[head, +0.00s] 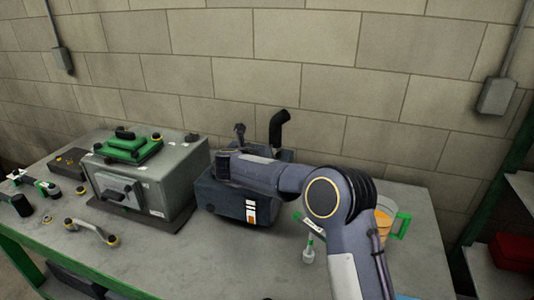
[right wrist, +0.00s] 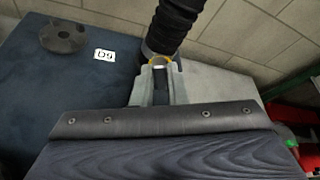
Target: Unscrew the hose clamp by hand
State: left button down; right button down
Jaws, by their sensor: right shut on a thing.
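The black corrugated hose (right wrist: 178,22) rises at the top middle of the right wrist view; its bent upper end (head: 278,128) shows in the head view above the dark blue-grey engine unit (head: 215,200). A hose clamp (right wrist: 160,61), a light band with yellow on it, sits at the hose's lower end. My right gripper (right wrist: 158,85) is shut on the clamp at the foot of the hose. In the head view my right arm covers the clamp and the fingers. My left gripper is in neither view.
A grey machine housing with a green top part (head: 128,147) stands left of the unit. A metal link (head: 92,232) lies on the bench (head: 150,260). A container with orange contents (head: 383,220) and a small bottle (head: 308,252) stand near my right arm. A block wall stands behind.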

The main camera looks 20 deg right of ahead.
jog(key=shift+r, duration=0.1)
jog(key=c, duration=1.4)
grip_release()
jog(key=shift+c, duration=0.2)
jog(key=shift+s+a, duration=0.15)
jog(key=shift+a, duration=0.1)
jog(key=b+v, duration=0.2)
jog(key=v, duration=0.4)
jog(key=shift+s+a, duration=0.1)
jog(key=shift+s, duration=0.05)
jog(key=shift+s+a+r, duration=0.25)
jog(key=shift+s, duration=0.05)
